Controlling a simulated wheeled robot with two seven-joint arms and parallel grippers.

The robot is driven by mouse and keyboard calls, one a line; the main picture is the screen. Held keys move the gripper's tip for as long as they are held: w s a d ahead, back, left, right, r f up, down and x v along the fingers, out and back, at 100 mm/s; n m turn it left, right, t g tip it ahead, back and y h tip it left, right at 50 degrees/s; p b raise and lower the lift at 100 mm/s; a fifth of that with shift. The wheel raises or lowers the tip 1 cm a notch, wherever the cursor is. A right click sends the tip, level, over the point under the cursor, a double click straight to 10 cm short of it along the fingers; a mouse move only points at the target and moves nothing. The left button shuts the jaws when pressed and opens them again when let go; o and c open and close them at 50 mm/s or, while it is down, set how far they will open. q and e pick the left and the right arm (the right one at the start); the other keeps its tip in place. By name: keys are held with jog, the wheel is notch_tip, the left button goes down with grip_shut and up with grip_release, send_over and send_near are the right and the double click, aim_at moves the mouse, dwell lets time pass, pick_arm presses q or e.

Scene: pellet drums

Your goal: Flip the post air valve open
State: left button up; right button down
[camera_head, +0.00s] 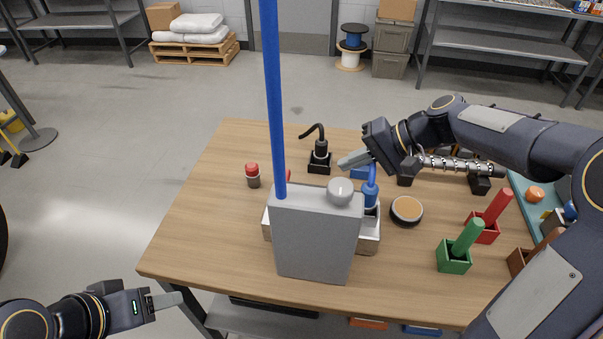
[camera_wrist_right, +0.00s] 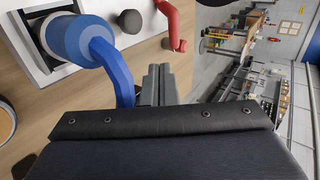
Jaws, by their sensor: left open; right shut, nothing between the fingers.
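A grey upright box (camera_head: 315,238) with a tall blue post (camera_head: 275,95) at its left edge and a grey ball knob (camera_head: 340,191) stands on the table. It hides much of a white unit (camera_head: 368,232) behind it. In the right wrist view, that unit shows a blue cylinder with a bent blue pipe (camera_wrist_right: 112,70) and a red lever (camera_wrist_right: 172,25). Which part is the valve handle, I cannot tell. My left gripper (camera_head: 170,299) is open and empty off the table's front left edge.
A red-capped cylinder (camera_head: 252,175), a black socket with a cable (camera_head: 319,157) and a round tan-topped puck (camera_head: 407,209) stand around the unit. Green (camera_head: 454,256) and red (camera_head: 482,228) holders are at the right.

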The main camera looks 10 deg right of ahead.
jog(key=p+x, duration=0.1)
jog(key=x, duration=0.7)
jog(key=shift+w+a+f, duration=0.1)
jog(key=shift+a+f, duration=0.05)
jog(key=shift+a, duration=0.25)
jog(key=shift+w+a+f+p, duration=0.1)
jog(key=shift+w+a+p, duration=0.1)
jog(key=shift+a+p, duration=0.25)
jog(key=shift+w+a+f+p, duration=0.1)
jog(key=shift+w+a+p, duration=0.1)
jog(key=shift+a, duration=0.45)
jog(key=shift+w+a+f, duration=0.1)
jog(key=shift+a+f, duration=0.05)
jog(key=shift+a, duration=0.35)
